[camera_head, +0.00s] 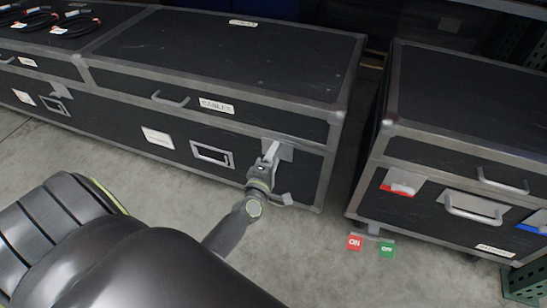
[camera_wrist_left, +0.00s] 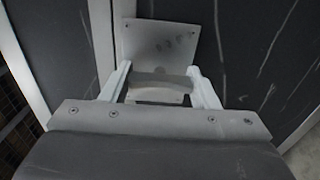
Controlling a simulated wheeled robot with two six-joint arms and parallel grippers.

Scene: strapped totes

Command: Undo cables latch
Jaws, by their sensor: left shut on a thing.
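The black CABLES case (camera_head: 230,60) has grey metal edges and a white label (camera_head: 216,106) reading CABLES on its front. Its latch sits on a grey metal plate (camera_head: 285,153) at the right end of the front, by the lid seam. My left gripper (camera_head: 271,152) is at this latch. In the left wrist view its two pale fingers (camera_wrist_left: 161,80) are on either side of a grey latch bar (camera_wrist_left: 162,88), shut on it, in front of the screwed plate (camera_wrist_left: 163,40). The fingers partly hide the latch in the head view. My right gripper is not in view.
Coiled cables (camera_head: 75,24) lie at upper left.

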